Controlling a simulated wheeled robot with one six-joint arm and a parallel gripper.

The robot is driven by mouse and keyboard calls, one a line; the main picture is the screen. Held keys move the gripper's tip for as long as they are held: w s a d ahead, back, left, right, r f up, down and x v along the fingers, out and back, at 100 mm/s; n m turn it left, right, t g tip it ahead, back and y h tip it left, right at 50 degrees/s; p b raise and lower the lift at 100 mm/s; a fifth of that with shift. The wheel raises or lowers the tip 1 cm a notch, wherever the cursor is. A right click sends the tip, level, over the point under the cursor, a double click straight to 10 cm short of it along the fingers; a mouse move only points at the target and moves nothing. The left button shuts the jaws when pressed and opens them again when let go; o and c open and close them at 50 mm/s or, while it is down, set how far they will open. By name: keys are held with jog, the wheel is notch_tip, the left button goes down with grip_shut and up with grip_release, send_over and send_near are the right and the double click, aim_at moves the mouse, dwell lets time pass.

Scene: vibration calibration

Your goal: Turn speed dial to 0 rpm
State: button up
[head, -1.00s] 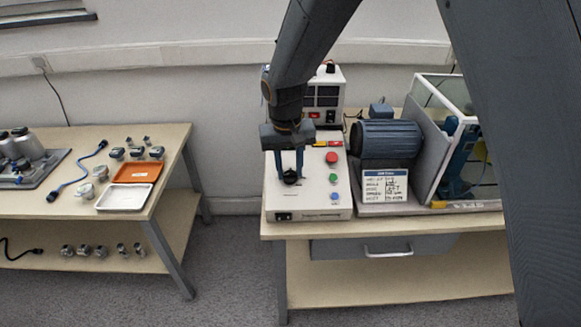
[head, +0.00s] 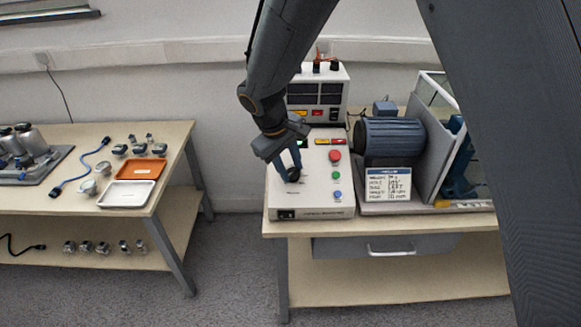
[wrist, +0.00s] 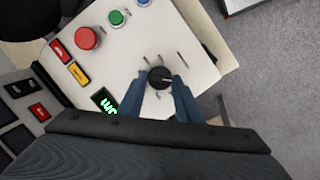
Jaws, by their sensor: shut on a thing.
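The speed dial is a black round knob (wrist: 159,77) with a pale pointer line on the white control box (head: 312,206). In the head view the dial (head: 293,175) sits at the box's left, partly hidden by my fingers. My gripper (head: 288,168) comes down on it from above. In the wrist view its two blue fingers (wrist: 158,88) stand on either side of the knob, shut on it. The pointer aims to the right in the wrist view. A green lit display (wrist: 104,100) beside the dial is partly hidden by a finger, and its reading is unclear.
Red (head: 335,156), green (head: 336,175) and blue (head: 337,195) buttons lie right of the dial. A blue motor (head: 390,143) and a label card (head: 388,186) stand further right. A power unit (head: 318,95) stands behind. A side table (head: 165,137) holds trays and sensors.

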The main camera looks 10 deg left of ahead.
jog(key=shift+s+d+f, duration=0.1)
dwell(0.3)
jog(key=o, duration=1)
jog(key=shift+o, duration=0.2)
jog(key=shift+r, duration=0.2)
jog(key=shift+r, duration=0.3)
jog(key=b+v, duration=0.1)
jog(key=v, duration=0.6)
jog(key=shift+b, duration=0.4)
